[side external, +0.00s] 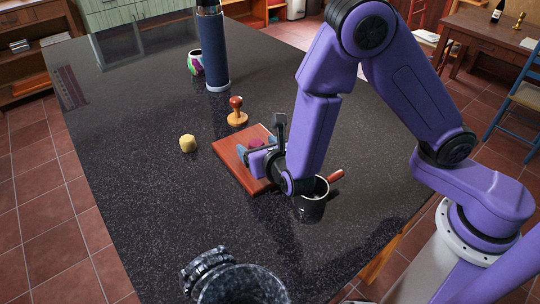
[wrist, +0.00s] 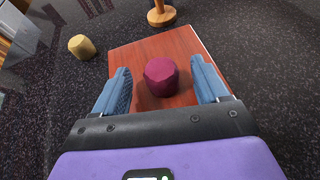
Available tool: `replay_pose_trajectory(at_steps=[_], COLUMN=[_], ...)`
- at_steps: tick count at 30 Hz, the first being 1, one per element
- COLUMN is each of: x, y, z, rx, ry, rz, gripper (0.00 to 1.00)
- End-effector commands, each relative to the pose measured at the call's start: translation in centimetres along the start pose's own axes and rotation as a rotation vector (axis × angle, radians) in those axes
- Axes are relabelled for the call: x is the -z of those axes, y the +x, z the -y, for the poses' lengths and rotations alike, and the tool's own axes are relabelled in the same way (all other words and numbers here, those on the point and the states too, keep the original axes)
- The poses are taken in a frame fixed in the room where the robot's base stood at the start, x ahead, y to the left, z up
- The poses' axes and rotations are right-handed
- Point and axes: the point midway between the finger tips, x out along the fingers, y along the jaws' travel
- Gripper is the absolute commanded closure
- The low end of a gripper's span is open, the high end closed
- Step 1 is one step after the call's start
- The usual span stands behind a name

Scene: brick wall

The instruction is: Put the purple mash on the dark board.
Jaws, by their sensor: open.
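The purple mash (wrist: 161,77), a small magenta rounded lump, sits on the reddish-brown wooden board (wrist: 190,43). In the side view, the mash (side external: 256,143) shows only partly behind my gripper, and the board (side external: 229,151) lies flat on the dark counter, partly covered by my arm. My gripper (wrist: 160,73) is open over the board, with one blue finger on each side of the mash. In the wrist view, gaps show between the mash and both fingers. My gripper also shows low over the board in the side view (side external: 257,149).
A yellow lump (side external: 188,144) lies left of the board. A wooden-based stamp with a red knob (side external: 237,112) stands behind it. A black mug (side external: 311,203) and a red handle (side external: 335,175) are close to my wrist.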

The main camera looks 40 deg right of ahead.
Motion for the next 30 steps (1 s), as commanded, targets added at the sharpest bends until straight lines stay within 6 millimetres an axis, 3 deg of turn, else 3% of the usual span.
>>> replay_pose_trajectory(at_steps=[9, 15, 26, 30], x=[-0.1, 0.0, -0.1, -0.9], y=[-6.5, -9.3, -10.3, -9.9], z=[-0.1, -0.1, 0.3, 2.6], rx=[-0.006, -0.003, 0.008, 0.083], ry=[0.0, 0.001, 0.009, 0.109], rz=[0.002, 0.001, -0.002, -0.037], gripper=[0.26, 0.26, 0.26, 0.26])
